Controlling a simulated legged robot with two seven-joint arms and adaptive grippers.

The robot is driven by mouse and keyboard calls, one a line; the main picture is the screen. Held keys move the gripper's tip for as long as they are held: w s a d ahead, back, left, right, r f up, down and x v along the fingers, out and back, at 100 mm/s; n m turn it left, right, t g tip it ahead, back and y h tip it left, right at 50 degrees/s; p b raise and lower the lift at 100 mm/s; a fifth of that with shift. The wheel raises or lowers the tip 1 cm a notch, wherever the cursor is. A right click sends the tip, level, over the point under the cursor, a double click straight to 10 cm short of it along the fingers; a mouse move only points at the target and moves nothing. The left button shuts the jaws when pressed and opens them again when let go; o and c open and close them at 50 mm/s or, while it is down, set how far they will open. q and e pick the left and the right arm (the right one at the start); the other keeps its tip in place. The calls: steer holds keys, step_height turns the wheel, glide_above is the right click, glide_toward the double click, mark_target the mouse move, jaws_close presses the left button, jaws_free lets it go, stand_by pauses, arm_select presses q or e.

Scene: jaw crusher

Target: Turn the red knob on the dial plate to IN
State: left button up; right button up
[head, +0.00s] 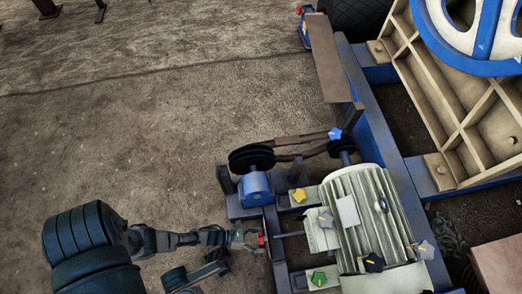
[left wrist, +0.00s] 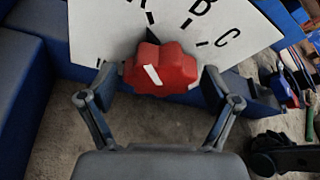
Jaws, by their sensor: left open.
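The red knob (left wrist: 160,70) sits in the middle of the left wrist view, lobed, with a white pointer mark tilted toward the upper left. The white dial plate (left wrist: 92,32) lies behind it, with letters B and C at the upper right; other lettering is partly hidden. My left gripper (left wrist: 160,84) is open, with one finger on each side of the knob; I cannot tell whether they touch it. In the head view the knob (head: 261,240) is a small red spot at the tip of my left gripper (head: 254,238).
A blue machine frame (head: 377,140) holds a motor (head: 365,215) and a belt with pulleys (head: 252,158). Bare ground lies open to the left.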

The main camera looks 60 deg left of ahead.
arm_select(q)
steer(key=shift+d+r, duration=0.1)
steer(key=shift+d, duration=0.1)
steer(key=c, duration=0.6)
steer(key=shift+a, duration=0.2)
steer(key=c, duration=0.5)
steer(key=shift+a, duration=0.25)
steer(key=shift+d+n+h, duration=0.2)
steer(key=shift+n+h, duration=0.2)
steer(key=shift+n, duration=0.4)
steer(key=n+h, duration=0.1)
steer(key=n, duration=0.2)
steer(key=shift+a+h, duration=0.15)
steer(key=shift+h, duration=0.25)
steer(key=shift+a+n, duration=0.1)
steer(key=shift+n, duration=0.3)
steer(key=shift+c, duration=0.2)
steer(key=o, duration=1.1)
steer(key=shift+f, duration=0.2)
steer(key=shift+o, duration=0.2)
